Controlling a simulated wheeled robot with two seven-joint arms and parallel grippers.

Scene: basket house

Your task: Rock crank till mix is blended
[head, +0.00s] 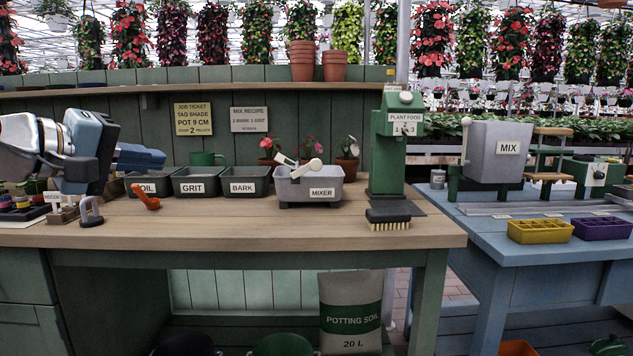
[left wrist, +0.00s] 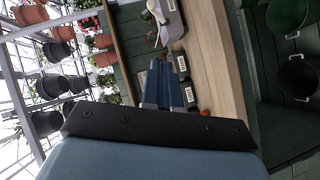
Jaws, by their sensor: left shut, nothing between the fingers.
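The grey mixer tub (head: 318,191), labelled MIXER, stands on the wooden bench. The mix inside the tub is hidden from this angle. In the left wrist view the mixer (left wrist: 174,24) and its crank (left wrist: 153,11) show at the top. My left gripper (head: 160,160) is shut and empty, well to the left of the mixer, by the leftmost bin. Its blue fingers (left wrist: 165,68) also show in the left wrist view, apart from the crank. My right gripper is not in view.
A green plant food dispenser (head: 386,155) and a brush (head: 388,221) are right of the mixer.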

